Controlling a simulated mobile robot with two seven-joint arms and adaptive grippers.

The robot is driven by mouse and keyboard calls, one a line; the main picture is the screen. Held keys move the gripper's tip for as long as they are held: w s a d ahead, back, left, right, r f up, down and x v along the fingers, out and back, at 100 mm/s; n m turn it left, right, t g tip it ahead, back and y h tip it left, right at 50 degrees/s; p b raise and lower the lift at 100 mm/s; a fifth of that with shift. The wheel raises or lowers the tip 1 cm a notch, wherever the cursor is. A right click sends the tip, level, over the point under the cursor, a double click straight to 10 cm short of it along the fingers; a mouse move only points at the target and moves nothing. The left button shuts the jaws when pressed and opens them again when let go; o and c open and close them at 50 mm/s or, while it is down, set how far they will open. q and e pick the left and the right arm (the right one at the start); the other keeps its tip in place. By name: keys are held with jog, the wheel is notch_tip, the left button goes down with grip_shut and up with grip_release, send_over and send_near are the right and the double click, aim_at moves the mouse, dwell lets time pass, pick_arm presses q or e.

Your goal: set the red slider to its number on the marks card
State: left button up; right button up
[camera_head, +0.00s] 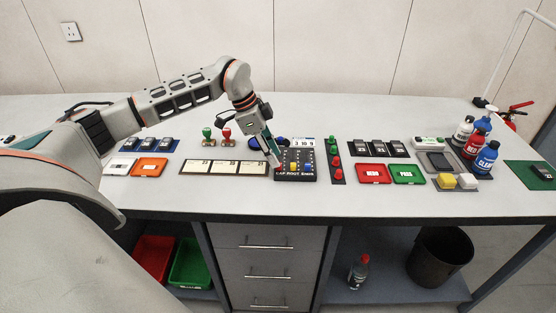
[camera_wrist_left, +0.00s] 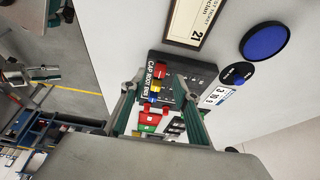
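The dark slider box (camera_head: 296,178) stands mid-table, with red, yellow and blue slider knobs. In the left wrist view the red slider (camera_wrist_left: 160,71) is at the near end of its slot, beside the yellow slider (camera_wrist_left: 154,85) and the blue slider. The white marks card (camera_head: 303,142) stands behind the box; its figures look like 3, 10 and a last one I cannot read surely. My left gripper (camera_head: 275,164) is over the box's left side. In the left wrist view its fingers (camera_wrist_left: 156,88) are apart, with the red slider between the tips; contact is unclear.
A row of cream cards (camera_head: 226,168) lies left of the box. Two stamps (camera_head: 226,134) and a blue round pad (camera_wrist_left: 264,40) are behind. The table's front strip is clear.

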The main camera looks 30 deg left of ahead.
pick_arm(q)
jog(key=shift+x, duration=1.4)
pick_arm(e)
jog(key=shift+f, duration=0.1)
pick_arm(q)
grip_shut()
jog(key=shift+w, duration=0.1)
jog(key=shift+w+a+p, duration=0.3)
jog(key=shift+w+a, duration=0.05)
jog(key=shift+w, duration=0.25)
jog(key=shift+w+a+p, duration=0.25)
jog(key=shift+w+a, duration=0.1)
jog(key=shift+w, duration=0.25)
jog(key=shift+f, duration=0.1)
jog(key=shift+s, duration=0.1)
jog(key=shift+c, duration=1)
grip_release()
jog(key=shift+s+d, duration=0.1)
jog(key=shift+o, duration=1)
pick_arm(e)
jog(key=shift+w+a+r, duration=0.3)
jog(key=shift+w+r, duration=0.15)
jog(key=shift+w, duration=0.05)
